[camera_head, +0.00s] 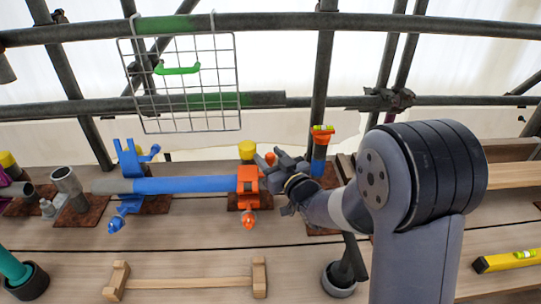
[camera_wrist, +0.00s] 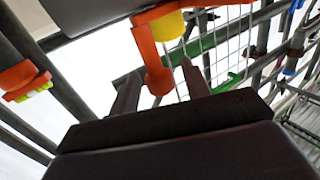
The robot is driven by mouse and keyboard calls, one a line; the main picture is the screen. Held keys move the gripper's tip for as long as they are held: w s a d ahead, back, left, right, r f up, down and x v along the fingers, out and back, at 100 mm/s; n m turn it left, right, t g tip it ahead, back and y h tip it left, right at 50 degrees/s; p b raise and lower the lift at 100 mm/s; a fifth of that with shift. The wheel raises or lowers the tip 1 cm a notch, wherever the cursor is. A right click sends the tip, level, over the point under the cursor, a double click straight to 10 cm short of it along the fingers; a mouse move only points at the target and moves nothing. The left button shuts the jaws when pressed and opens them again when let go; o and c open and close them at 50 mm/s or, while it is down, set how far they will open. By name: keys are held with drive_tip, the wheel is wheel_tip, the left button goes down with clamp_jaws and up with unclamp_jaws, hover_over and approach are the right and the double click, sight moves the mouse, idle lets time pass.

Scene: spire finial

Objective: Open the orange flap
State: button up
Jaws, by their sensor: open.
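An orange clamp (camera_head: 248,188) sits around the right end of a blue pipe (camera_head: 185,185) in the head view, with an orange knob (camera_head: 249,220) hanging below it. Which part of it is the flap is hard to tell. My gripper (camera_head: 272,174) is right beside the clamp, on its right. In the wrist view an orange arm with a rounded end (camera_wrist: 151,58) reaches between the two fingers of my gripper (camera_wrist: 160,82). The fingers are apart, and I cannot tell whether either touches it.
A blue clamp (camera_head: 132,165) holds the pipe further left. A wire basket panel (camera_head: 183,85) with a green handle (camera_head: 177,69) hangs above on scaffold bars. A wooden handle bar (camera_head: 188,283) and a yellow level (camera_head: 508,260) lie on the planks. A yellow-topped post stands behind.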

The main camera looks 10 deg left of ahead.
drive_tip(key=shift+c, duration=0.3)
clamp_jaws()
idle(0.3)
